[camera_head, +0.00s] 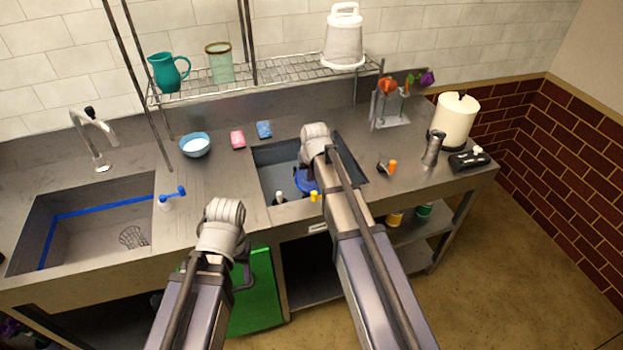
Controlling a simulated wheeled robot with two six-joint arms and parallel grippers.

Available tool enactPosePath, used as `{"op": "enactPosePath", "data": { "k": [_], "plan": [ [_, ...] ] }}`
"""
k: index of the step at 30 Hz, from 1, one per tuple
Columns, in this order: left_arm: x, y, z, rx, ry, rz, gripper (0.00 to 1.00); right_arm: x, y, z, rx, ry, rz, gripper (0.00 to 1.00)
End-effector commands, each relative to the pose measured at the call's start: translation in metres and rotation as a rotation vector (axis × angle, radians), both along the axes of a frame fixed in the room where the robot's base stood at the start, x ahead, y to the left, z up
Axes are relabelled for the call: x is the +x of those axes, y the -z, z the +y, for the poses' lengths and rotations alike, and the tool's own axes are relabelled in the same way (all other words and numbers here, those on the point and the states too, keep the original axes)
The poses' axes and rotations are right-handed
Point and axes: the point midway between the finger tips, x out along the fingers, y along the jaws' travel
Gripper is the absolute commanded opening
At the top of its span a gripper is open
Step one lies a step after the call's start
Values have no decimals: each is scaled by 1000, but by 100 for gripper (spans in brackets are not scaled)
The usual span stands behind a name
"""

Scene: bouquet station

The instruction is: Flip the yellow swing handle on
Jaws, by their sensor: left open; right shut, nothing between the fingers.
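A small yellow piece (314,196), which looks like the yellow swing handle, shows at the front edge of the middle basin (265,154), just left of my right arm. Its exact position is too small to tell. My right gripper (306,160) is shut and empty above the basin, behind and left of the handle. My own wrist and forearm mostly hide its fingers. My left gripper (242,272) is open and empty, low in front of the counter, left of the handle and apart from it.
A blue handle (176,193) stands by the left sink (97,228). A blue object (304,181) sits in the middle basin. A bowl (195,145), a pink sponge (237,139) and a blue sponge (264,129) lie behind. A grey cylinder (433,149) and cream container (455,120) stand right.

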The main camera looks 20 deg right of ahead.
Motion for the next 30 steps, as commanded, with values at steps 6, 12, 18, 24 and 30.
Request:
{"op": "enactPosePath", "data": {
  "k": [6,12,18,24,30],
  "plan": [
    [0,9,0,0,0,0,59,-27,9,3,0,0,0,0],
    [0,9,0,0,0,0,59,-37,9,4,0,0,0,0],
    [0,9,0,0,0,0,59,-37,9,4,0,0,0,0],
    [0,9,0,0,0,0,59,-38,9,5,0,-12,0,0],
    [0,9,0,0,0,0,59,-40,9,5,0,-55,0,0]
  ]
}}
